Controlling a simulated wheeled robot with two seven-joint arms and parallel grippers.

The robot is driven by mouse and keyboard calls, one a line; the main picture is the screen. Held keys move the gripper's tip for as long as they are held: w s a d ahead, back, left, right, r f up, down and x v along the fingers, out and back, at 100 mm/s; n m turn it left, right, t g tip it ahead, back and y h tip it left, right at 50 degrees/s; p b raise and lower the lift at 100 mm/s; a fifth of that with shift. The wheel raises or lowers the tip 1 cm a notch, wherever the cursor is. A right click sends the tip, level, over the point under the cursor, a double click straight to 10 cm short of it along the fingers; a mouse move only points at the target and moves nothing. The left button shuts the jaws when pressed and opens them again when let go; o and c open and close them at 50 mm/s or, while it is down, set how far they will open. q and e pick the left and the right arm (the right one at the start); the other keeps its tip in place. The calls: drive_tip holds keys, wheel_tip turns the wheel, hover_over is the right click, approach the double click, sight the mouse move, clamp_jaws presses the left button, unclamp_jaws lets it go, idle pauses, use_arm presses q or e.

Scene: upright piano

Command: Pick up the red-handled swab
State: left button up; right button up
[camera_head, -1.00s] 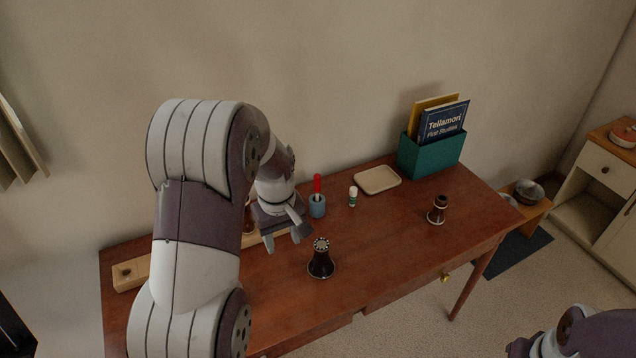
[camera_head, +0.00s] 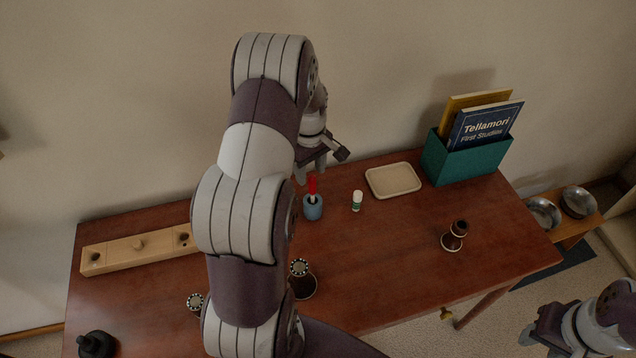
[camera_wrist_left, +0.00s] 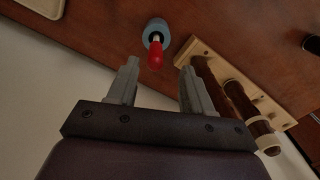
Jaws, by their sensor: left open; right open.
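The red-handled swab (camera_head: 312,184) stands upright, red end up, in a small blue cup (camera_head: 313,208) on the brown table. The swab also shows in the left wrist view (camera_wrist_left: 155,56), in the blue cup (camera_wrist_left: 156,29). My left gripper (camera_head: 321,166) is open and empty, above and close to the red handle. In the left wrist view, the handle's end appears just ahead of the gap between its fingers (camera_wrist_left: 159,66); I cannot tell whether it is between them. My right gripper (camera_head: 533,336) is open, at the lower right, away from the table.
A teal box (camera_head: 466,160) holds books. A wooden rack (camera_wrist_left: 247,82) with brown tubes is beside the cup. Dark-brown pieces (camera_head: 454,236) stand on the table.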

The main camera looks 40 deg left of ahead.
sight(313, 193)
use_arm(q)
drive_tip(key=f, duration=0.2)
drive_tip(key=f+p, duration=0.1)
drive_tip(key=f, duration=0.3)
drive_tip(key=shift+w+d+f, duration=0.25)
drive_tip(key=shift+w+f, duration=0.1)
drive_tip(key=shift+s+a+f, duration=0.1)
drive_tip(key=shift+f, duration=0.3)
clamp_jaws()
